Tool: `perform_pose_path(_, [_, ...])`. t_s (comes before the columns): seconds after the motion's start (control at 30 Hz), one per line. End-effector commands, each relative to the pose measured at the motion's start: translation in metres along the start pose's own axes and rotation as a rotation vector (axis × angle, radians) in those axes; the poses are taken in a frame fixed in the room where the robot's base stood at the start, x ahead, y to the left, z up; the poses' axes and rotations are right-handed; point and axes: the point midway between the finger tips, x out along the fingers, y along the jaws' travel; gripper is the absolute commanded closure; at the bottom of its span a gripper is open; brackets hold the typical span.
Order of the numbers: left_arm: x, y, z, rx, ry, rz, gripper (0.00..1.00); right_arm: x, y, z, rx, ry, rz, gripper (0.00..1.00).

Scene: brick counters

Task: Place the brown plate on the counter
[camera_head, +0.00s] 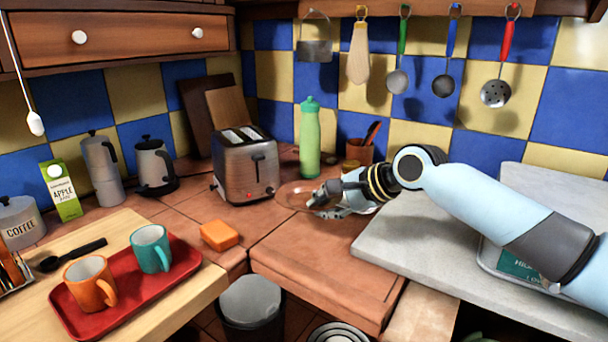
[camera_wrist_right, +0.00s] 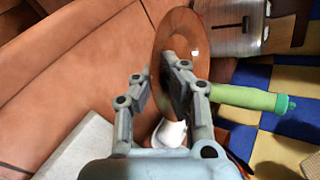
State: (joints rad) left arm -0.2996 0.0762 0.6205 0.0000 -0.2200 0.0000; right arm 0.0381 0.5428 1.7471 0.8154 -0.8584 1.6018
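The brown plate (camera_head: 292,194) lies on the brick counter (camera_head: 315,235), in front of the green bottle and to the right of the toaster. In the right wrist view the plate (camera_wrist_right: 182,28) shows as a narrow, shiny orange-brown oval. My right gripper (camera_head: 322,203) is at the plate's right side and hides part of its rim. In the wrist view its fingers (camera_wrist_right: 156,82) stand apart, one overlapping the plate and one beside its edge. I cannot tell whether they touch the plate. My left gripper is not in view.
The toaster (camera_head: 245,168), green bottle (camera_head: 310,140) and utensil pot (camera_head: 358,151) stand close behind. A grey slab (camera_head: 425,235) lies to the right under my arm. An orange sponge (camera_head: 220,235) and a red tray (camera_head: 120,300) with mugs are left. The front brick surface is clear.

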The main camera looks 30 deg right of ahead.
Motion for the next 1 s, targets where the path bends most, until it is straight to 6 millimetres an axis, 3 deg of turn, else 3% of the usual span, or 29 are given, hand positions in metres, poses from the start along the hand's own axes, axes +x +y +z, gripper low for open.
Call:
perform_pose_path(0.1, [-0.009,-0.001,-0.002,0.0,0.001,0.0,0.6,-0.004,0.018,-0.005,0.002,0.001,-0.015,1.0])
perform_pose_path(0.37, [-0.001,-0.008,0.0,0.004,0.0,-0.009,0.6,0.0,0.028,-0.007,-0.008,-0.003,-0.04,1.0])
perform_pose_path(1.0, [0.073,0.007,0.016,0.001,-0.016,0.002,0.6,0.035,0.071,-0.023,-0.007,-0.004,-0.037,1.0])
